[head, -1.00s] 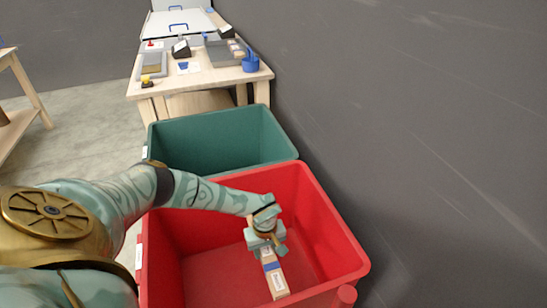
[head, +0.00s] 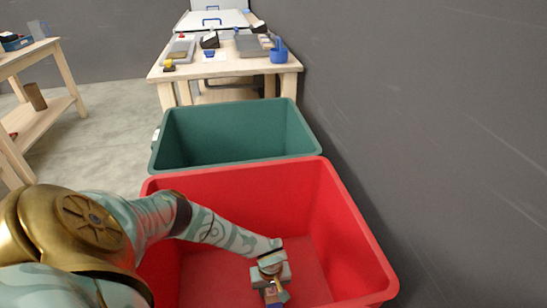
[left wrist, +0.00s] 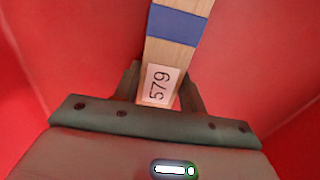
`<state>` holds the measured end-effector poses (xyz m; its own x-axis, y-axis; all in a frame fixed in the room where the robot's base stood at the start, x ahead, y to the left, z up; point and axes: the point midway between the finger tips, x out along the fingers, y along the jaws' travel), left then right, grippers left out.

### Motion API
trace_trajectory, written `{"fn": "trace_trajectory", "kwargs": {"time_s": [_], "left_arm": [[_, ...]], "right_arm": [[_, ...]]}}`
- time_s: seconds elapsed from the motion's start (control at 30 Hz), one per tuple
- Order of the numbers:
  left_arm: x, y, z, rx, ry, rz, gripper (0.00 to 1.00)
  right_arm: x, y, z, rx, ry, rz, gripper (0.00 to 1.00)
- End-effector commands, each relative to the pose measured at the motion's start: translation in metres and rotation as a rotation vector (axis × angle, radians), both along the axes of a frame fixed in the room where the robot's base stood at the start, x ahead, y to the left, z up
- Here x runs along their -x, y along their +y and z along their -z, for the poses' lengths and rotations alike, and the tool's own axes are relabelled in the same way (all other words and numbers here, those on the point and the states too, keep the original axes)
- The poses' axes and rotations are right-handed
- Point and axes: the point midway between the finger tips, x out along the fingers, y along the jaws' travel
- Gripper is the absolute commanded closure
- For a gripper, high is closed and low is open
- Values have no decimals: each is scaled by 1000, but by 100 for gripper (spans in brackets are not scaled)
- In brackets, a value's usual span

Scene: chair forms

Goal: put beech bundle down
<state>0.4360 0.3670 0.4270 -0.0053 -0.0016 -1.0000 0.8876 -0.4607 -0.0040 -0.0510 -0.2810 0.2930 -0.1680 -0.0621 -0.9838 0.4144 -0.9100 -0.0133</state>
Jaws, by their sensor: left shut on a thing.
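The beech bundle (left wrist: 172,54) is a pale wooden bar with a blue band and a white label reading 579, seen in the left wrist view. My left gripper (left wrist: 158,92) is shut on its labelled end. In the head view my left gripper (head: 272,283) is down inside the red bin (head: 346,215), and the bundle is mostly hidden beneath it. I cannot tell whether the bundle touches the bin floor. My right gripper is not in view.
A green bin (head: 240,135) stands right behind the red one. Beyond it is a wooden table (head: 225,72) with trays and a blue mug (head: 279,52). A dark wall (head: 450,130) runs along the right. A wooden bench (head: 40,105) stands at the left.

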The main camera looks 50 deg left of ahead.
Motion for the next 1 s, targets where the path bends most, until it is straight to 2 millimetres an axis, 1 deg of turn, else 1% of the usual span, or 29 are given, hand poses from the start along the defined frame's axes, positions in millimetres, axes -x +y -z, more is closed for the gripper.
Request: {"fn": "trace_trajectory", "kwargs": {"time_s": [0.13,0.27,0.3,0.37,0.4,0.63,0.73,0.8,0.87,1.0], "left_arm": [[-1,0,-2,0,-4,1,100],[-1,0,1,-1,-3,1,100],[0,0,2,-1,-2,1,56],[-1,0,1,-1,-3,1,39],[-1,0,1,-1,-3,1,37],[-1,0,0,-1,-3,1,37],[-1,0,-7,-1,-5,1,37],[-2,1,-19,-1,-9,2,37],[-3,1,-33,-2,-11,2,37],[-4,1,-69,-1,-13,2,37]], "right_arm": [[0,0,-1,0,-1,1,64],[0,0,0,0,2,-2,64],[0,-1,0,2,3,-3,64],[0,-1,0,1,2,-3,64],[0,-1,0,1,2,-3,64],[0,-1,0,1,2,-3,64],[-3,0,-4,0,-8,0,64],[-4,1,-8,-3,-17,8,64],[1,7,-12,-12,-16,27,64],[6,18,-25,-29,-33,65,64]]}}
